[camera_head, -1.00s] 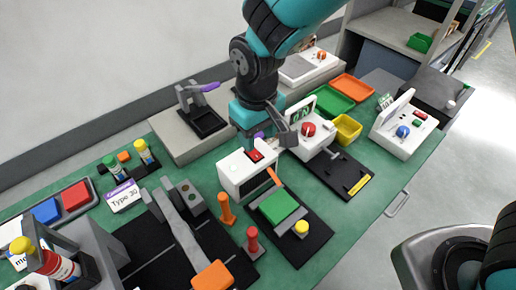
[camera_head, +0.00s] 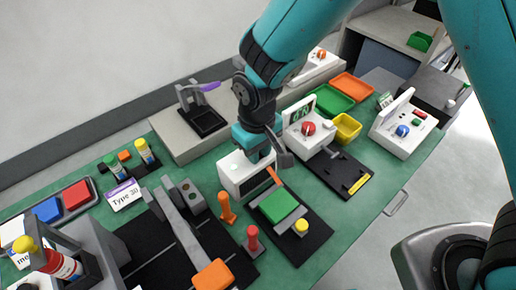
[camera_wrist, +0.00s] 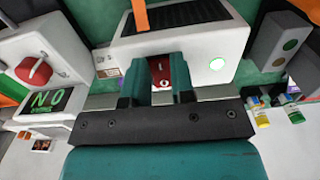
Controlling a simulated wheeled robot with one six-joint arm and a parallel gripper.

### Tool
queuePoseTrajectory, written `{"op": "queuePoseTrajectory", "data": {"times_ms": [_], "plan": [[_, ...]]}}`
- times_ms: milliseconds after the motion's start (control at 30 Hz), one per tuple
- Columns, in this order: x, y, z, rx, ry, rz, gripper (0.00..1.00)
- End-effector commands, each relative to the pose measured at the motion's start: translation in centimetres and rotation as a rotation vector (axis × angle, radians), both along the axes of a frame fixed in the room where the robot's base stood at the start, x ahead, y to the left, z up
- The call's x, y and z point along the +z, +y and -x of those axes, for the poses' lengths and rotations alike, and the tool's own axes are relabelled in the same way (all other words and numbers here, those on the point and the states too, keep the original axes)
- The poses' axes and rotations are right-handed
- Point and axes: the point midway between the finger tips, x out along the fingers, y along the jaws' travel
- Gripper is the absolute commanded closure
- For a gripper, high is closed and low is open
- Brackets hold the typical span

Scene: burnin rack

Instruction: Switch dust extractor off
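A white box with a dark vented front, apparently the dust extractor (camera_head: 240,182), stands mid-bench. My gripper (camera_head: 262,152) is down at the switch end of the box, pointing downward. In the wrist view my gripper (camera_wrist: 158,62) shows two fingers apart, with the red switch visible in the gap between them. Nothing is clearly held. Whether a finger touches the switch cannot be told. In the head view my gripper hides the switch.
A white unit with a red knob (camera_head: 308,128) stands close on the right of my gripper. A green block (camera_head: 278,206) on a black plate lies in front. Orange (camera_head: 226,208) and red (camera_head: 253,240) posts stand nearby. A black clamp stand (camera_head: 203,118) is behind left.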

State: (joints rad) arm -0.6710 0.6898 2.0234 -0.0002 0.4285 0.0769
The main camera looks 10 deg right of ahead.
Motion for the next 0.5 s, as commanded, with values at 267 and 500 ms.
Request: {"op": "queuePoseTrajectory", "data": {"times_ms": [267,500], "plan": [[0.67,0.22,-0.43,-0.002,0.128,0.088,1.00],[0.43,0.34,-0.61,-0.001,0.214,0.146,1.00]]}}
